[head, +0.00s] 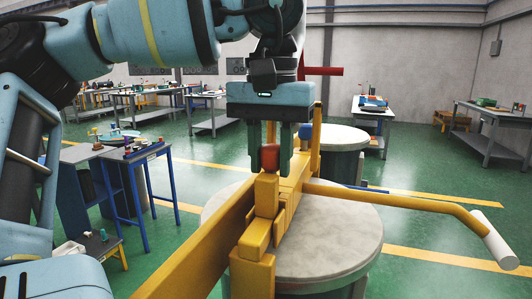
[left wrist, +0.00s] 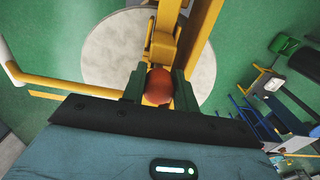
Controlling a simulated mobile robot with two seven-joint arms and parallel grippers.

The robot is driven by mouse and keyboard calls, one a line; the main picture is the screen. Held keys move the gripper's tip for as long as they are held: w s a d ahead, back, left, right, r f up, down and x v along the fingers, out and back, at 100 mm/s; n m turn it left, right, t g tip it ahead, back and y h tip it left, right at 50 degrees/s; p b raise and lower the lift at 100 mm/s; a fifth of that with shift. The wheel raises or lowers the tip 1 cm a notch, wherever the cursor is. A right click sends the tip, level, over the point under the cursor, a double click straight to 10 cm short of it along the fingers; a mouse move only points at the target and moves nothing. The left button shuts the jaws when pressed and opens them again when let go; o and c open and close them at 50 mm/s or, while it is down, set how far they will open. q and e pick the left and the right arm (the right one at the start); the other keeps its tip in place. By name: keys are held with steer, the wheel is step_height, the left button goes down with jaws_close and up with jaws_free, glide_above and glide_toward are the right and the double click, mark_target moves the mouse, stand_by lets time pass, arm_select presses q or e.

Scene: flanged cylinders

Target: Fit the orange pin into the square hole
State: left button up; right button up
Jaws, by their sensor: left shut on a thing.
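The orange pin (head: 270,156) shows as a rounded red-orange head between the fingers of my left gripper (head: 270,166). The gripper points down and is shut on the pin. In the left wrist view, the pin (left wrist: 159,87) sits between the two dark green fingers of the left gripper (left wrist: 158,80). A yellow block (head: 266,192) stands directly below the pin in the head view. The pin's lower end is hidden, so I cannot tell whether it is in a hole. The square hole itself is not visible. My right gripper is not in view.
The yellow block belongs to a long yellow frame (head: 200,258) across a round grey-topped cylinder (head: 340,240). A yellow bar with a white handle (head: 494,240) reaches out to the right. A second cylinder (head: 335,137) stands behind. Workbenches line the room; green floor lies between.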

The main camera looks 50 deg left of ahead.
arm_select(q)
steer(key=shift+s+r, duration=0.1)
steer(key=shift+s, duration=0.05)
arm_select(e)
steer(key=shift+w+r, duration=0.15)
arm_select(q)
steer(key=shift+g, duration=0.3)
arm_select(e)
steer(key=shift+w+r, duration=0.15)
arm_select(q)
steer(key=shift+d+r, duration=0.1)
stand_by(0.6)
steer(key=shift+w+f, duration=0.25)
steer(key=shift+w, duration=0.15)
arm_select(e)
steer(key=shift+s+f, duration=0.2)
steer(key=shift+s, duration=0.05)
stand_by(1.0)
arm_select(q)
steer(key=shift+s+f+b, duration=0.25)
steer(key=shift+f+b, duration=0.05)
steer(key=shift+f, duration=0.55)
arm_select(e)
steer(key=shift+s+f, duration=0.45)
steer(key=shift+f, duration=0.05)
arm_select(q)
steer(key=shift+s, duration=0.1)
steer(key=shift+c, duration=0.5)
steer(key=o, duration=1.2)
